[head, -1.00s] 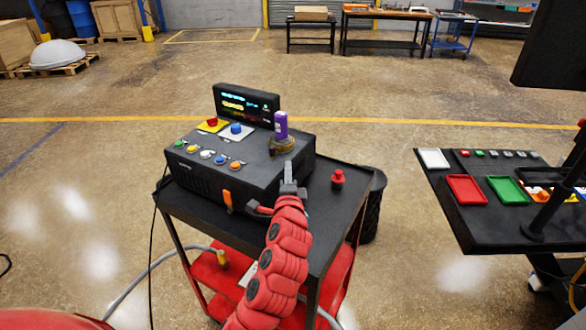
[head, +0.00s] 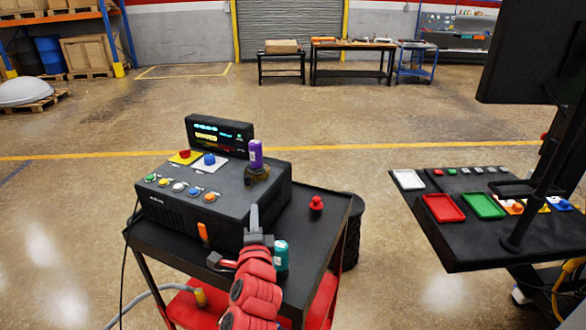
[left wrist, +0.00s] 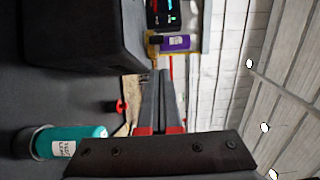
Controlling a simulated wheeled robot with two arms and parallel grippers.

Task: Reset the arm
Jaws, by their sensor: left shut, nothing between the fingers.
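My left arm, in red segments, comes up from the bottom of the head view. Its left gripper (head: 254,212) is shut and empty, in front of the right part of the black control box (head: 170,208). My right gripper is not in view.
The box sits on a black-topped cart (head: 318,232) with a red knob (head: 316,204) to its right. A small display (head: 219,132) stands behind the buttons. A table with coloured trays (head: 442,208) is at the right. Open floor lies behind.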

